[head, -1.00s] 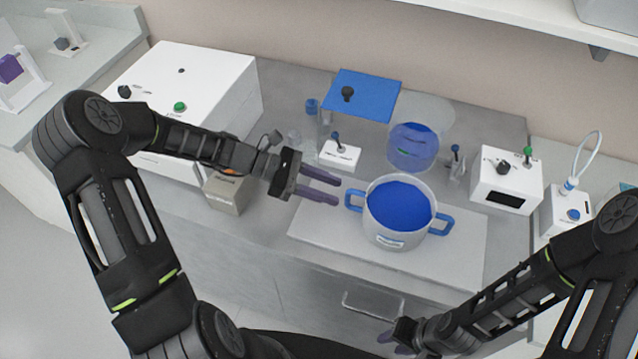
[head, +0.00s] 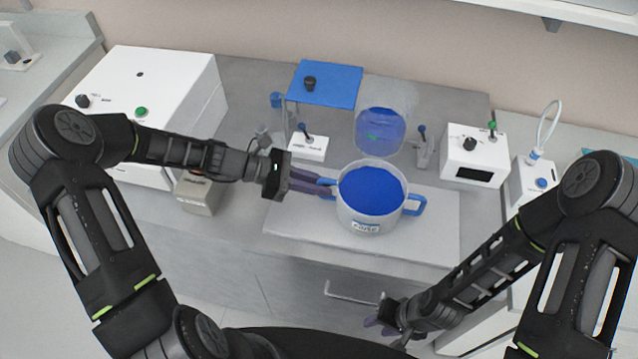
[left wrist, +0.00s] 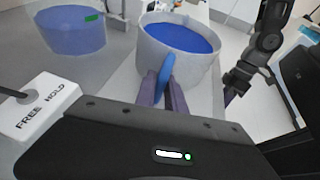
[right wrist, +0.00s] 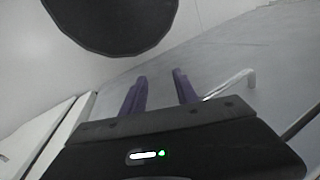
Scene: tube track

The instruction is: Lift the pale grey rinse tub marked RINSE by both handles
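The pale grey rinse tub (head: 362,219) stands upright on a light board on the counter. It holds blue liquid and has a label on its front. Its left handle (left wrist: 164,74) is blue and lies between the purple fingers of my left gripper (left wrist: 163,92), which look closed in on it. The left gripper also shows in the head view (head: 328,184). The tub's right handle (head: 415,205) is blue and free. My right gripper (head: 376,322) is open and empty, low in front of the counter, apart from the tub; its spread fingers show in the right wrist view (right wrist: 160,90).
A clear vessel of blue liquid (head: 379,131) stands behind the tub, near a blue plate (head: 326,84) and a small white switch box (head: 307,148). A white device (head: 473,160) stands to the right. A drawer handle (head: 352,297) projects from the counter front.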

